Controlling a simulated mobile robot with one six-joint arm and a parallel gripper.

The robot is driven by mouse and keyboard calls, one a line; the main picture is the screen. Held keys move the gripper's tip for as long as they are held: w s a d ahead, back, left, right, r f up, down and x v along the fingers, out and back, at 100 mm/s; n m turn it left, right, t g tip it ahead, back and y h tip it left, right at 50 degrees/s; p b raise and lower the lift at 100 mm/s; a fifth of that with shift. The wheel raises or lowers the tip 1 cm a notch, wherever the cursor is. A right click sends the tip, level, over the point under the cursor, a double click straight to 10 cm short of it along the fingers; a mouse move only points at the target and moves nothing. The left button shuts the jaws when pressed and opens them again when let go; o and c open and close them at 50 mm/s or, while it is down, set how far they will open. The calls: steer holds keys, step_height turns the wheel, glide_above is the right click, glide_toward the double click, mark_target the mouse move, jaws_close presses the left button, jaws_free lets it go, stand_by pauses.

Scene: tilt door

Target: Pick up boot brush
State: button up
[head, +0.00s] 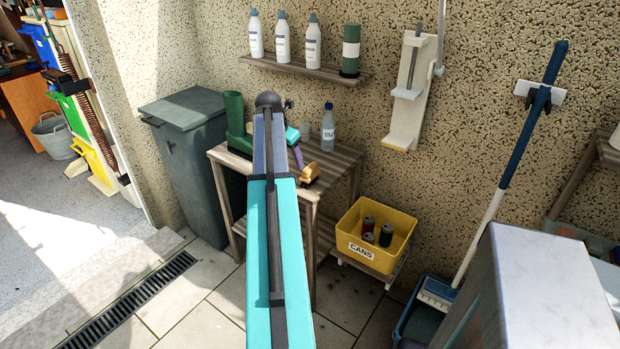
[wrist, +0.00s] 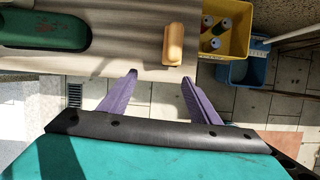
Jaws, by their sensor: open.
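The boot brush (head: 310,174) has a tan wooden back and dark bristles. It lies near the front right corner of the slatted wooden table (head: 340,160). In the wrist view the brush (wrist: 174,44) lies upright in the picture, just beyond my fingertips and slightly right of their middle. My gripper (wrist: 160,77) is open and empty, its two purple fingers apart and not touching the brush. In the head view my gripper (head: 299,158) is partly hidden by my arm, just left of the brush.
A green boot (head: 234,115) and a clear bottle (head: 328,128) stand on the table. A yellow cans crate (head: 358,256) sits low to the right. A dark green bin (head: 184,135) is at left. A blue broom (head: 520,130) leans at right. Paved floor is open in front.

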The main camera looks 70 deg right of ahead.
mark_target(309, 167)
steer(key=shift+n, duration=0.3)
steer(key=s+d+r, duration=0.2)
steer(key=s+r, duration=0.1)
steer(key=shift+s+d+r, duration=0.25)
steer(key=shift+d+r, duration=0.05)
steer(key=shift+f, duration=0.15)
steer(key=shift+p+x, duration=0.6)
steer(key=shift+x, duration=3.6)
steer(key=shift+d, duration=0.2)
steer(key=shift+p+x, duration=0.9)
steer(key=shift+x, duration=1.65)
steer(key=c, duration=1.2)
